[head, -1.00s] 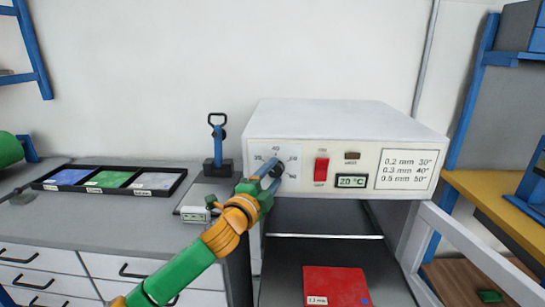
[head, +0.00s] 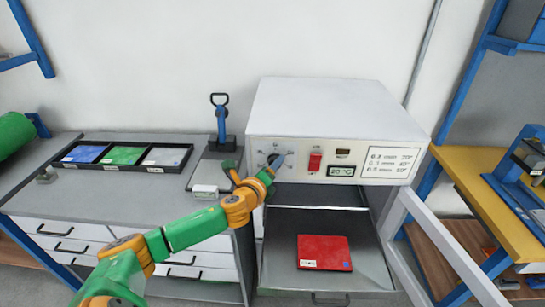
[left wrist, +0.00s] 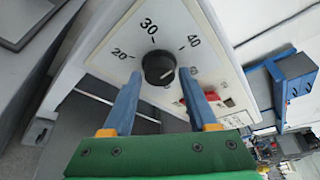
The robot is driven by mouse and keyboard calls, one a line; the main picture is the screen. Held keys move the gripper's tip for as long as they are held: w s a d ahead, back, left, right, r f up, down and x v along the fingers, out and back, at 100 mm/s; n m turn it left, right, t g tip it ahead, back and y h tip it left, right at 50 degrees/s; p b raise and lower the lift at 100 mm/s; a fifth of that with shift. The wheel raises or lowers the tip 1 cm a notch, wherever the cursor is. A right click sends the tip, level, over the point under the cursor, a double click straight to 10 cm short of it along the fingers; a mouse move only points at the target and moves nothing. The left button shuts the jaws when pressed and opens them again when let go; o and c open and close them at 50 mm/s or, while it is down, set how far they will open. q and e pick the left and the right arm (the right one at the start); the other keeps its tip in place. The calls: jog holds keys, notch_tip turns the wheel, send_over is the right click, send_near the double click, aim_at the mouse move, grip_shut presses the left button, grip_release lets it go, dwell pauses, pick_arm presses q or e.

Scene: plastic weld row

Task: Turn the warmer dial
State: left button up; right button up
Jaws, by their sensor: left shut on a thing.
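A light mark shows on the dial's lower right. My left gripper (head: 272,165) is shut on the dial and mostly covers it in the head view; its blue fingers (left wrist: 160,75) lie on either side of the knob. The warmer's display (head: 341,171) reads 20 °C. My right gripper is not in view.
A red switch (head: 315,161) is right of the dial, and a printed card (head: 390,162) is farther right. A red sheet (head: 324,252) lies on the shelf below. A tray of coloured sheets (head: 75,163) and a handled tool (head: 220,125) stand left.

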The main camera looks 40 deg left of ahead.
pick_arm(q)
jog(key=shift+m+p, duration=0.4)
jog(key=shift+p, duration=0.2)
jog(key=o, duration=1.4)
jog(key=b+v, duration=0.1)
jog(key=v, duration=0.6)
jog(key=shift+d, duration=0.15)
